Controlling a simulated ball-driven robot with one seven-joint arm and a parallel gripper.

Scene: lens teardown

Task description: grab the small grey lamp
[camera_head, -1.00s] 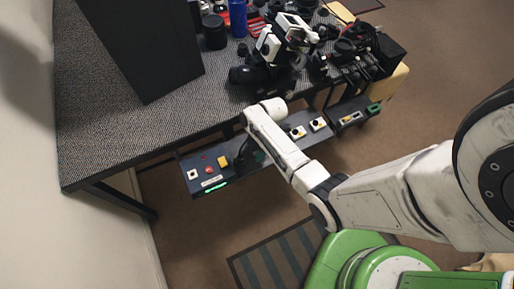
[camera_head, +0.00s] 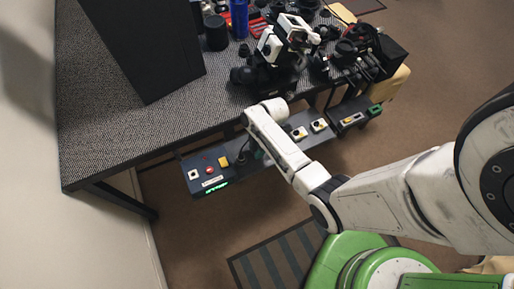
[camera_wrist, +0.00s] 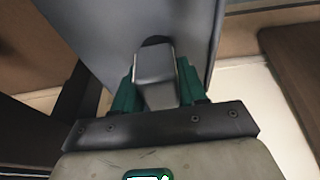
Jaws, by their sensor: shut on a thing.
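In the wrist view, my gripper (camera_wrist: 154,75) has two green fingers closed on the sides of a smooth grey block-like piece, which I take to be the small grey lamp (camera_wrist: 155,68). A larger grey surface with a dark recess stands right behind this piece; I cannot tell whether the two are joined. In the head view, my arm reaches to the front edge of the table. Its white end hides the gripper and what it holds there.
The patterned table (camera_head: 110,130) carries a tall black panel (camera_head: 145,45), a blue bottle (camera_head: 238,18), and black and white camera gear (camera_head: 285,45). A control strip with buttons (camera_head: 205,172) runs below the front edge. A striped mat (camera_head: 275,262) lies on the floor.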

